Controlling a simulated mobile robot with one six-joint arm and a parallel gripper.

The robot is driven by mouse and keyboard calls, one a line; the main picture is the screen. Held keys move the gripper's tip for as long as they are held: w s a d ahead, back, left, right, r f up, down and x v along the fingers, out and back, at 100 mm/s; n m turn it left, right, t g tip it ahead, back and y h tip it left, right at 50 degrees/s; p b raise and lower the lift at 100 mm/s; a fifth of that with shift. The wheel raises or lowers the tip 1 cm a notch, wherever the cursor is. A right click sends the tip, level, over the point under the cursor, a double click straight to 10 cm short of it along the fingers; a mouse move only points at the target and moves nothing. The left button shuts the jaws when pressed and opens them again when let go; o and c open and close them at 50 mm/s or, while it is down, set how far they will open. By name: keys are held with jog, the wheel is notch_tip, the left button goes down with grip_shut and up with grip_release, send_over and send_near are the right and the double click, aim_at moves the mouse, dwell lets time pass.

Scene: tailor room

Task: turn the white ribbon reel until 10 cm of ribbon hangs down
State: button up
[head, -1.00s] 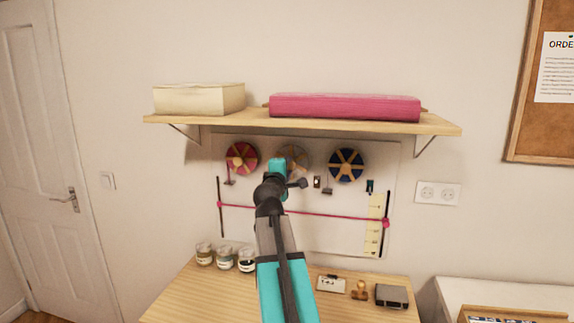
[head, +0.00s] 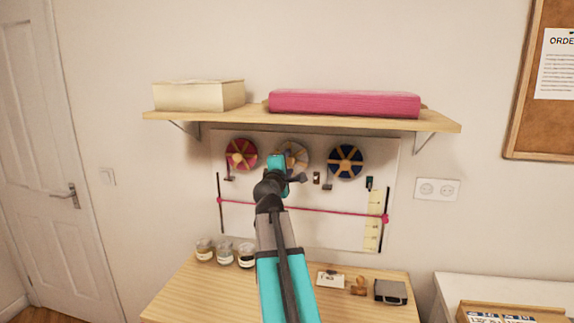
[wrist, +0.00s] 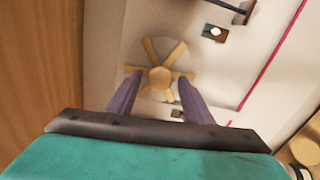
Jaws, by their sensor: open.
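The white ribbon reel (head: 296,152) hangs in the middle of a row of three on the white wall board, partly hidden behind my arm in the head view. In the wrist view the white reel (wrist: 158,79) faces me, with wooden spokes and a pale rim that blends with the board. My gripper (wrist: 158,80) is open, its two purple fingers apart on either side of the reel's hub. I cannot tell whether they touch the reel. A small dark piece (wrist: 177,113) shows between the fingers. The length of hanging white ribbon cannot be made out.
A red reel (head: 241,154) is at the left and a blue reel (head: 345,162) at the right. A pink cord (head: 330,212) crosses the board towards a yellow scale (head: 373,222). A shelf (head: 300,119) juts out above. Jars (head: 225,253) stand on the table below.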

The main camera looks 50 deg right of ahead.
jog(key=shift+a, duration=0.1)
jog(key=b+v, duration=0.8)
jog(key=v, duration=0.5)
jog(key=shift+a, duration=0.25)
dwell(0.4)
jog(key=shift+s, duration=0.2)
jog(key=shift+r, duration=0.15)
dwell(0.4)
